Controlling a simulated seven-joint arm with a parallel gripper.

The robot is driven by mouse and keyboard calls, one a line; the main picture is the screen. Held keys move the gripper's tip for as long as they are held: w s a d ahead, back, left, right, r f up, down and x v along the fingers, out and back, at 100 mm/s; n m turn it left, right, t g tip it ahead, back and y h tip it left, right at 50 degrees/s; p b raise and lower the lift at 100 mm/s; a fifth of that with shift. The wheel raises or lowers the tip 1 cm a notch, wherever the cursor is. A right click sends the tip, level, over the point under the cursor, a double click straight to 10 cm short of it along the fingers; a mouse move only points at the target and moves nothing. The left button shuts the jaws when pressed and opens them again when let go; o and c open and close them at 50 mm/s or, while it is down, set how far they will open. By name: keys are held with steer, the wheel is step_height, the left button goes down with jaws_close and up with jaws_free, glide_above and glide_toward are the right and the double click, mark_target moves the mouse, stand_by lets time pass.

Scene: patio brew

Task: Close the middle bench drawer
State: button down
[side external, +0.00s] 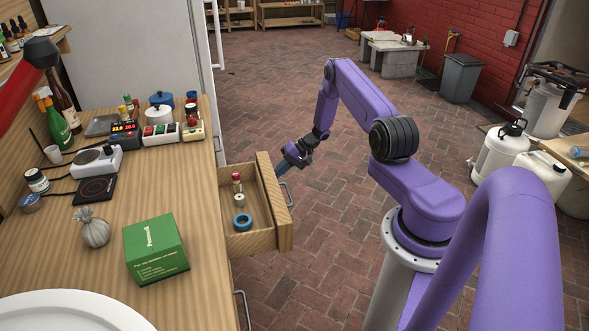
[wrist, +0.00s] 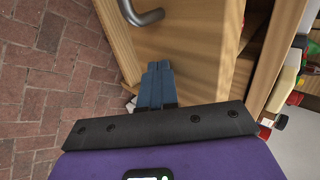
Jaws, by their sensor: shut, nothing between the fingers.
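One wooden bench drawer (side external: 271,202) stands pulled out from the right side of the bench in the side external view, with a metal handle (side external: 287,193) on its front. It holds a blue ring (side external: 242,222) and a small red-capped bottle (side external: 237,180). My gripper (side external: 281,170) is at the far end of the drawer front, with its blue fingers shut and empty. In the wrist view the fingers (wrist: 158,68) lie over the drawer's wood, and the handle (wrist: 143,14) is above them. I cannot tell whether they touch the wood.
Another handle (side external: 243,310) shows on the bench front nearer the camera. The brick floor (side external: 310,230) beside the drawer is clear.

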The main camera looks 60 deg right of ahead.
glide_above(224, 195)
stand_by(0.6)
